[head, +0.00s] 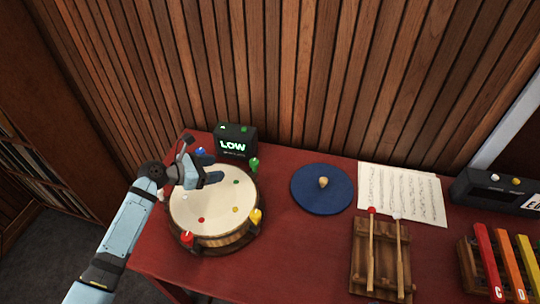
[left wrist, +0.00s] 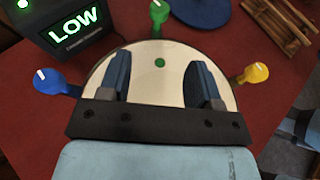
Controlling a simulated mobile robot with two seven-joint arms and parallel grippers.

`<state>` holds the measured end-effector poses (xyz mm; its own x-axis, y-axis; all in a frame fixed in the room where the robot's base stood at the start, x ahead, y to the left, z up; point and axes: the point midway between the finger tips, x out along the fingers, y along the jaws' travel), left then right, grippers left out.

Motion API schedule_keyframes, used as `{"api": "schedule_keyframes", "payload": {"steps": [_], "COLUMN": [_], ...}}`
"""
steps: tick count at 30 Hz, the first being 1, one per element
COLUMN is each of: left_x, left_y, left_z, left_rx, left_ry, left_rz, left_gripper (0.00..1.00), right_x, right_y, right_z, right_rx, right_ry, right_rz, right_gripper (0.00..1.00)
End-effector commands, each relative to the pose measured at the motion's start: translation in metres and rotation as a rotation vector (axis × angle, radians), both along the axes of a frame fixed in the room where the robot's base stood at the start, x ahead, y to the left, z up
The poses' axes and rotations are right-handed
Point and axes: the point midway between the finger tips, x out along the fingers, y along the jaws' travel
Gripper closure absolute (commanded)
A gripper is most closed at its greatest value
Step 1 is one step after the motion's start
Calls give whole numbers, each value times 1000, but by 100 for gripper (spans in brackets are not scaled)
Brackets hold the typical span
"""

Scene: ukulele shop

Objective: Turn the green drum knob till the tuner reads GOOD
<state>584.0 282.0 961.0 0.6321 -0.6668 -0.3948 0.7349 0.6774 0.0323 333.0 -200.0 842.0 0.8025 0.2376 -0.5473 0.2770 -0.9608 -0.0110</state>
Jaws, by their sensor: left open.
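The drum (head: 215,222) stands on the red table with coloured knobs around its rim. The green knob (head: 254,165) is at its back right; in the left wrist view it (left wrist: 159,14) shows at the top with a white mark. The tuner (head: 234,142) behind the drum reads LOW in green; it also shows in the left wrist view (left wrist: 72,25). My left gripper (head: 216,166) is open and empty above the drumhead, apart from the green knob. In the left wrist view its fingers (left wrist: 160,80) lie either side of a green dot on the drumhead. My right gripper is out of view.
Blue (left wrist: 48,82), yellow (head: 255,216) and red (head: 187,238) knobs stick out from the drum. A blue disc (head: 312,202), sheet music (head: 405,190), mallets on a wooden rack (head: 355,265) and coloured bars (head: 487,255) lie to the right. A slatted wall stands behind.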

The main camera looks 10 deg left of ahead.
Motion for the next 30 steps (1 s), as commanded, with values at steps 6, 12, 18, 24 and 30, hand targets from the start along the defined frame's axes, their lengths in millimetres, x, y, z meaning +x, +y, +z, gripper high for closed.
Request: {"api": "schedule_keyframes", "payload": {"steps": [6,12,18,24,30], "left_x": [6,25,52,75,87], "left_y": [-2,-22,-51,-76,-89], "left_z": [2,-9,-26,-40,-48], "left_rx": [-33,-33,-32,-31,-30], "left_ry": [19,19,18,18,18], "left_rz": [7,6,7,7,8], "left_gripper": [42,42,42,42,42], "right_x": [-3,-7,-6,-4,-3], "right_y": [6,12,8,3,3], "right_z": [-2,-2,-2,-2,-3], "right_rx": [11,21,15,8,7], "right_ry": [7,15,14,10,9], "right_rz": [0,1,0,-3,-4], "right_gripper": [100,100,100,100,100]}}
